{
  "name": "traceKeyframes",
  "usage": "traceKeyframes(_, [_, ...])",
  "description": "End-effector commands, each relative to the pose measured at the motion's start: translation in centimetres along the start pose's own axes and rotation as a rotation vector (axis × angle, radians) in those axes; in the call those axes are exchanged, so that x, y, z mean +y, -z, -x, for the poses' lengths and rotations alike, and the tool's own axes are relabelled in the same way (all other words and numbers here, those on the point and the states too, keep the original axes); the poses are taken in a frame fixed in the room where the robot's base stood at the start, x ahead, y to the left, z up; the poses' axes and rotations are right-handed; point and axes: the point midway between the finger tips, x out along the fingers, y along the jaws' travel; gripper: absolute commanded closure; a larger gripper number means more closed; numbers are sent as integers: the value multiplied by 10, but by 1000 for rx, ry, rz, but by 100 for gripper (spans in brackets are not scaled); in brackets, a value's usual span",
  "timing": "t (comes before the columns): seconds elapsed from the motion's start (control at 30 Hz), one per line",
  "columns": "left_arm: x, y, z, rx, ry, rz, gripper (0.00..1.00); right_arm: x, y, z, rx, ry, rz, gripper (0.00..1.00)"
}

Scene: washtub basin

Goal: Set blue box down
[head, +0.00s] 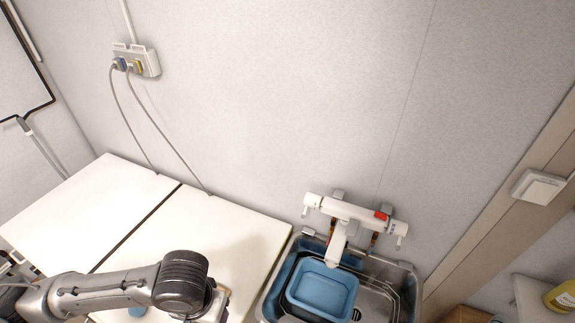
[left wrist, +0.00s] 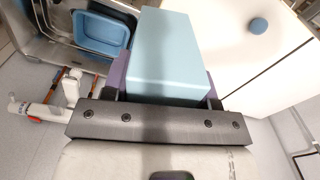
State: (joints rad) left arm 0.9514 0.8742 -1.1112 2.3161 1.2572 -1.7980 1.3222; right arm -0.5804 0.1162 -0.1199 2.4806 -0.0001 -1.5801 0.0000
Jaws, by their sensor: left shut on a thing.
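The blue box (left wrist: 172,45) is a plain light-blue block in the left wrist view. My left gripper (left wrist: 165,88) is shut on it, with purple finger pads along its two sides. In the head view my left arm reaches over the white tabletop (head: 235,230), and its wrist end is at the bottom edge. The box cannot be made out in the head view. I cannot tell from these frames whether the box touches the tabletop. My right gripper is in neither view.
A metal sink (head: 375,300) holding a blue tub (head: 325,287) is right of the table, under a white tap (head: 350,213). A round blue item (left wrist: 258,25) is on the tabletop, which is otherwise largely clear. The wall stands behind.

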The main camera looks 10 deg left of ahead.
Motion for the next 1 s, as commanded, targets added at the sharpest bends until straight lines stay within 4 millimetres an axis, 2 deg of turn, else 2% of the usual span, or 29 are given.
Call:
traceKeyframes(0.03, [2, 8, 21, 5, -1, -4, 74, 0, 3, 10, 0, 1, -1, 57])
traceKeyframes(0.1, [3, 16, 39, 5, -1, -8, 74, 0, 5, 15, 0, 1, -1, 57])
traceKeyframes(0.3, [4, 29, 70, 1, -1, -8, 74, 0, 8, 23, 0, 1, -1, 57])
traceKeyframes(0.57, [3, 32, 78, -1, -1, -7, 74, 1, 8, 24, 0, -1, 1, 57])
traceKeyframes(1.0, [3, 32, 72, -2, -1, -7, 74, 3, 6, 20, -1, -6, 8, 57])
